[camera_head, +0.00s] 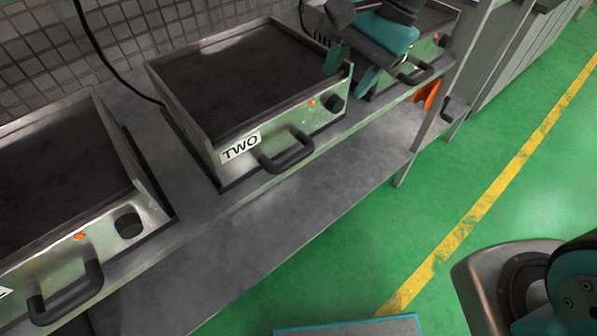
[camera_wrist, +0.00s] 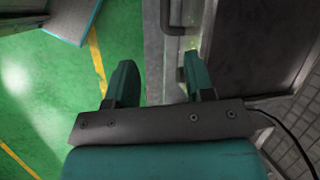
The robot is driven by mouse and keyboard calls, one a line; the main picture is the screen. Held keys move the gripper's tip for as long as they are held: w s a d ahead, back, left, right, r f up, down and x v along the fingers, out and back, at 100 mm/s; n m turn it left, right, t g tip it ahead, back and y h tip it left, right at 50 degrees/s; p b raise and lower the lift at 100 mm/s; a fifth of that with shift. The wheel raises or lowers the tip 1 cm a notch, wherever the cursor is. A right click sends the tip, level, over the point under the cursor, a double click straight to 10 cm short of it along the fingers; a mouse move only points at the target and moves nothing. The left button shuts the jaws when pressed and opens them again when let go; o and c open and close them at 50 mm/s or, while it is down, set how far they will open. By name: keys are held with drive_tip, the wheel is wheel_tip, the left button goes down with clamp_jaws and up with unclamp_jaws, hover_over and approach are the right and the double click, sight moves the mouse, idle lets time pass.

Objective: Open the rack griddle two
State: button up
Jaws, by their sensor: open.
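Griddle two (camera_head: 245,75) is a steel box with a dark flat top, labelled TWO, on the grey counter. Its front has a black bar handle (camera_head: 287,154), an orange light and a black knob (camera_head: 335,103). My gripper (camera_head: 351,72) is open and empty, right of griddle two's front right corner, apart from the handle. In the wrist view my gripper (camera_wrist: 160,78) has its two teal fingers spread. What seems to be griddle two's dark handle (camera_wrist: 178,18) shows beyond them at the top, partly cut off. The right finger covers part of the front panel there.
Another griddle (camera_head: 60,190) stands to the left, with its own handle. A further griddle (camera_head: 430,50) stands behind my gripper at the right, partly hidden. A lower shelf (camera_head: 290,220) runs beneath the counter.

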wheel_tip(320, 180, down, 3)
drive_tip(key=w+m, duration=0.2)
drive_tip(key=b, duration=0.2)
approach(297, 156)
drive_tip(key=x, duration=0.9)
drive_tip(key=shift+a+f, duration=0.15)
drive_tip(key=shift+f, duration=0.05)
drive_tip(key=shift+c, duration=0.5)
clamp_jaws()
